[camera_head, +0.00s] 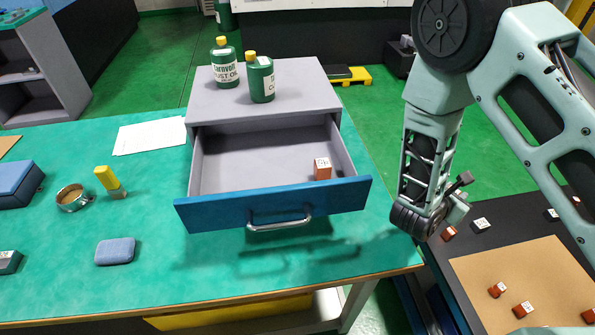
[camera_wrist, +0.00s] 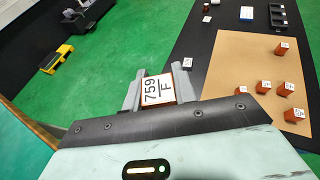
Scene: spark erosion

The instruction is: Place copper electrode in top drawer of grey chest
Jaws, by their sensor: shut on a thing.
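My gripper (camera_wrist: 158,80) is shut on a copper electrode (camera_wrist: 158,91) in the wrist view. The electrode's white top label reads 759 F, and its coppery edge shows between the fingers. In the head view my gripper (camera_head: 458,205) is right of the grey chest (camera_head: 262,103), beyond the bench edge. The grip on the electrode is not clear there. The chest's top drawer (camera_head: 250,178) is pulled out, with a blue front and metal handle. Another copper electrode (camera_head: 322,169) stands inside it near the right wall. The rest of the drawer floor is bare.
Two green bottles (camera_head: 226,64) (camera_head: 261,79) stand on the chest. Several electrodes stand on a tan mat (camera_head: 562,275) at the right.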

